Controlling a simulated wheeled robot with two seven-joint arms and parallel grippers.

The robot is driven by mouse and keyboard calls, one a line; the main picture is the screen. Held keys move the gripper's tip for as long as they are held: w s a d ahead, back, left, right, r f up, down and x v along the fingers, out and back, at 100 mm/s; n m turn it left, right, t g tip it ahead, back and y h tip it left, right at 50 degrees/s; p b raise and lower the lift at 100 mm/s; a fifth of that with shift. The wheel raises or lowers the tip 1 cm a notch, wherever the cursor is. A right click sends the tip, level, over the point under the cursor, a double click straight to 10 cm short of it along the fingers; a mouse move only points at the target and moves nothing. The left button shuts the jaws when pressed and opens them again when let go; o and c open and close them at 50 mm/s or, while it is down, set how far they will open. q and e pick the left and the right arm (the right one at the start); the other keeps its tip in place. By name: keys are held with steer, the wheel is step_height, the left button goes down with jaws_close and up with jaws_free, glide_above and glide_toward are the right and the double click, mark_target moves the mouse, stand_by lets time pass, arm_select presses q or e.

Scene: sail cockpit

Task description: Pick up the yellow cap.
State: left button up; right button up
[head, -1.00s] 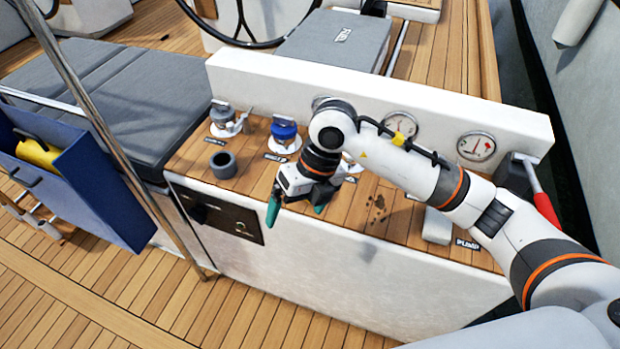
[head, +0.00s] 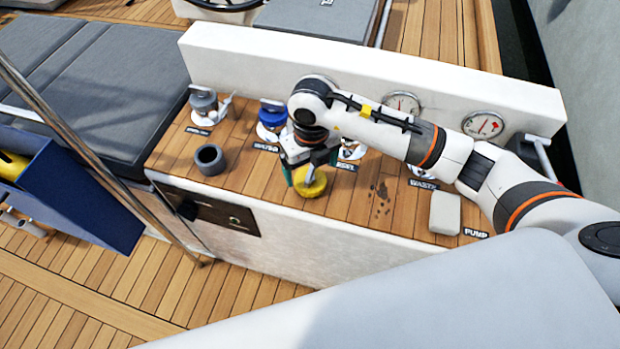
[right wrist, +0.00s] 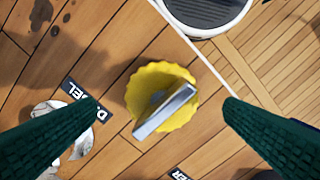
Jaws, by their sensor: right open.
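The yellow cap (head: 311,183) lies on the wooden top of the console near its front edge. It is round with a scalloped rim, and in the right wrist view the cap (right wrist: 146,88) shows a grey metal bar across its top. My right gripper (head: 310,168) is over the cap, open, with its green fingers on either side. In the right wrist view the cap sits between the fingertips of the gripper (right wrist: 163,104), with a gap on both sides. My left gripper is not in view.
A blue cap (head: 272,114) and a grey cap (head: 203,101) stand on fittings behind. A grey cup-like ring (head: 209,159) stands left of the gripper. A white block (head: 444,213) lies to the right. The white upright panel (head: 230,60) with gauges bounds the back.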

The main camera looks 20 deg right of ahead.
step_height(320, 180, down, 4)
steer(key=shift+a+r, duration=0.1)
steer(key=shift+f, duration=0.4)
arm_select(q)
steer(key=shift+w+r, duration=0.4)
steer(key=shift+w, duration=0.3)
arm_select(e)
steer(key=c, duration=1.2)
